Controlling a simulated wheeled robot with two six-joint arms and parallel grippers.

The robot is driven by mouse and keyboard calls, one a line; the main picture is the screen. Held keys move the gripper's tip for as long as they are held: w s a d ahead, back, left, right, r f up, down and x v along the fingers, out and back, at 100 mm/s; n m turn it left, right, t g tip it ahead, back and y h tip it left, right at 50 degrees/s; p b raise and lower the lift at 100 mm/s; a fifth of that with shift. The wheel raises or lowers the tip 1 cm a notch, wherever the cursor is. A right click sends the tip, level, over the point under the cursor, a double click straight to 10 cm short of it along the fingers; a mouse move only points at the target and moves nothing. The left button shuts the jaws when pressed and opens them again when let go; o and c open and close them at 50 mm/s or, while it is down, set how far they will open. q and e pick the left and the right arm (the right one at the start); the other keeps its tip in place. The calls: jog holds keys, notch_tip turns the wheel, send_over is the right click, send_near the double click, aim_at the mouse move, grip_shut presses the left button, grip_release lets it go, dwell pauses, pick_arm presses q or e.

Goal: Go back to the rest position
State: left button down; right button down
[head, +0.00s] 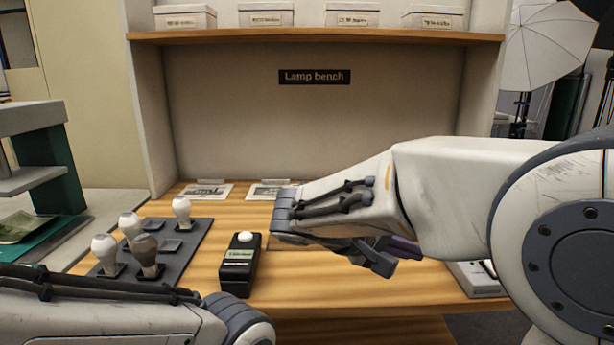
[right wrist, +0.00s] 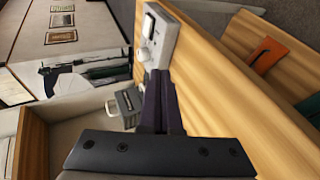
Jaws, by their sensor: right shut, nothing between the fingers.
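My right arm reaches in from the right over the bench in the head view. Its gripper (head: 402,247) is partly hidden behind the wrist. In the right wrist view the dark purple fingers of the right gripper (right wrist: 159,80) are together with nothing between them. A white device with a round white knob (right wrist: 156,38) shows just beyond the fingertips; I cannot tell how far apart they are. My left forearm crosses the lower left of the head view, and its gripper is out of frame.
On the wooden bench (head: 330,290) stand a dark tray (head: 190,245) with several bulbs (head: 182,208) and a black box with a white button (head: 240,262). Cards (head: 207,192) lie behind. The white device (head: 478,278) sits at the right edge. A shelf (head: 320,37) with boxes overhangs.

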jog(key=s+a+f+n+g+y, duration=0.2)
jog(key=s+a+f+y, duration=0.5)
jog(key=s, duration=0.4)
jog(key=s+a+f+n+g+y, duration=0.2)
jog(key=s+a+f+y, duration=0.3)
jog(key=s+f, duration=0.5)
notch_tip(320, 180, down, 9)
jog(key=s+b, duration=0.1)
jog(key=b, duration=0.9)
notch_tip(320, 180, up, 38)
jog(key=p, duration=3.7)
jog(key=shift+a+f+y, duration=0.2)
jog(key=shift+a+y, duration=0.1)
jog(key=shift+a, duration=0.1)
